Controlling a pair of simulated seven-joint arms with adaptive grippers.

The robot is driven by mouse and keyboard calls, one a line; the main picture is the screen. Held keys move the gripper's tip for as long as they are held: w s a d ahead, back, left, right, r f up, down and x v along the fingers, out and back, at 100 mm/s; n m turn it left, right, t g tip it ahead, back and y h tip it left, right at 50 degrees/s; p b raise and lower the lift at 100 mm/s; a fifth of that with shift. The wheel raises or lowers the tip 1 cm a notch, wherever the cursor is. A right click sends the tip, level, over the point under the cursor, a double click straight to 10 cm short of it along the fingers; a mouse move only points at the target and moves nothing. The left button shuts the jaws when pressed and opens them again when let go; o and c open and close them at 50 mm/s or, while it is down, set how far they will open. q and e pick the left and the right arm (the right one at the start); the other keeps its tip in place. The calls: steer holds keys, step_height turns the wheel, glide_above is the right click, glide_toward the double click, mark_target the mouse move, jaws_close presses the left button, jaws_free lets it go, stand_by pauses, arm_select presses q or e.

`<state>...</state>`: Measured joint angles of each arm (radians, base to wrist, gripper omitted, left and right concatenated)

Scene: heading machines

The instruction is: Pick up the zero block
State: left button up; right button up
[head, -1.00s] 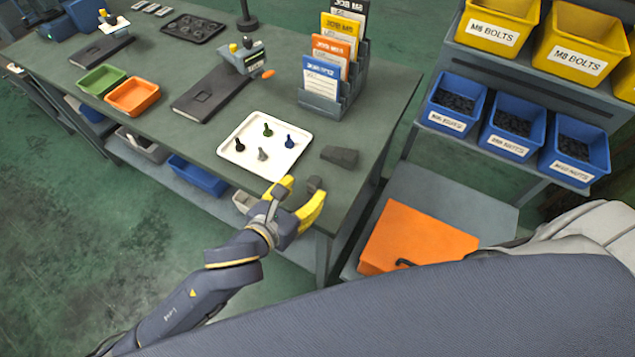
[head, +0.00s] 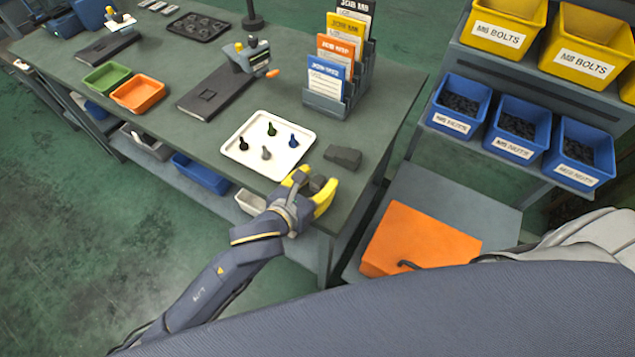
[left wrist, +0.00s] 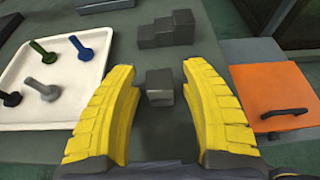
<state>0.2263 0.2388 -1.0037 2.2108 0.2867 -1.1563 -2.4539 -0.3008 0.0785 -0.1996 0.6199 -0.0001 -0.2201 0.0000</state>
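A small dark grey cube (head: 317,182), which seems to be the zero block, sits on the green-grey bench (head: 375,150) near its front edge. It also shows in the left wrist view (left wrist: 160,86). My left gripper (head: 315,184) has yellow fingers spread on either side of the cube. In the left wrist view the open fingers (left wrist: 158,70) show gaps to the cube on both sides. A darker stepped block (head: 343,157) lies just beyond the cube, outside the fingers. My right gripper is not in view.
A white tray (head: 228,146) with several small coloured pieces lies left of the cube. A card rack (head: 325,104) stands behind. An orange case (head: 415,240) lies on a lower surface to the right. Blue bins (head: 460,105) stand beyond.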

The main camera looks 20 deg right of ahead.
arm_select(q)
jaws_close()
steer(key=shift+r, duration=0.15)
